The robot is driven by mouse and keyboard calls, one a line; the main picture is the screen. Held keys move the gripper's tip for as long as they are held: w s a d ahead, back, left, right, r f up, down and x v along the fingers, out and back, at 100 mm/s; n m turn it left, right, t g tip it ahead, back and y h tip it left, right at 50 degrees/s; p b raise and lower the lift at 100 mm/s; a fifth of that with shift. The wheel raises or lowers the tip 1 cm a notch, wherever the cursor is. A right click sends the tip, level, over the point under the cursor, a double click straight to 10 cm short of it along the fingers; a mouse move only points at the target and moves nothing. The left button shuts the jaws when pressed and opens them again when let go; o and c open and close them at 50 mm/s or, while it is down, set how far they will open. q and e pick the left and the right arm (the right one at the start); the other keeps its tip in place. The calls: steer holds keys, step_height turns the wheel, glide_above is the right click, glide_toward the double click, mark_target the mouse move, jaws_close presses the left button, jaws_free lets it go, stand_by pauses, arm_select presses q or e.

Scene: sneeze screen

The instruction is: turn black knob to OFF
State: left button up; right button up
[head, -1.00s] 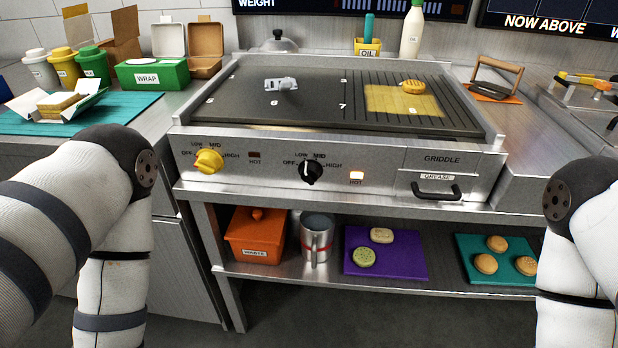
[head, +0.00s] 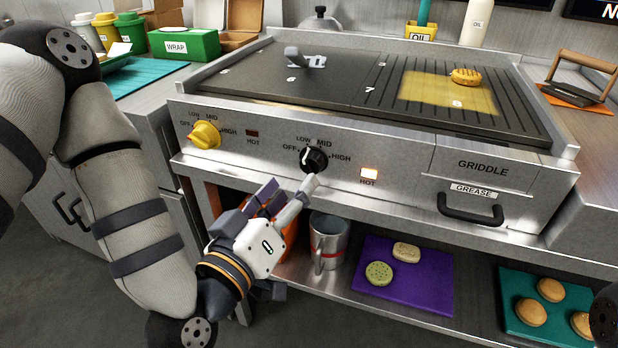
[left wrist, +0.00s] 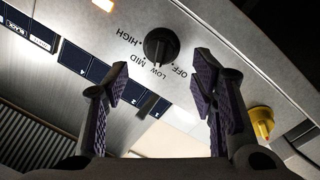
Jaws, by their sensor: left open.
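The black knob (head: 314,160) is on the griddle's front panel, with OFF, LOW, MID and HIGH printed around it. Its white mark is on the upper-left side, near LOW; the exact setting is hard to tell. My left gripper (head: 291,188) is open just below and in front of the knob, one finger close to its lower edge. In the left wrist view, the knob (left wrist: 160,46) shows beyond and between the spread fingertips (left wrist: 164,76), with no clear contact. My right gripper is out of view.
A yellow knob (head: 204,135) is to the left on the same panel. The lower shelf holds a metal pitcher (head: 328,240), an orange bin (head: 283,236) and a purple board (head: 430,280).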

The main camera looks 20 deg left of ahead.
mark_target(306, 170)
arm_select(q)
steer(key=w, duration=0.6)
steer(key=shift+d, duration=0.25)
steer(key=shift+s, duration=0.1)
steer(key=c, duration=1.2)
steer(key=shift+o, duration=0.2)
steer(key=shift+n, duration=0.3)
steer(key=n+p, duration=0.1)
steer(key=n, duration=0.2)
steer(key=shift+n, duration=0.3)
steer(key=n, duration=0.4)
steer(key=shift+f+n+t+y, duration=0.15)
steer(key=shift+n+t+y, duration=0.15)
steer(key=shift+n+t, duration=0.1)
steer(key=shift+n, duration=0.3)
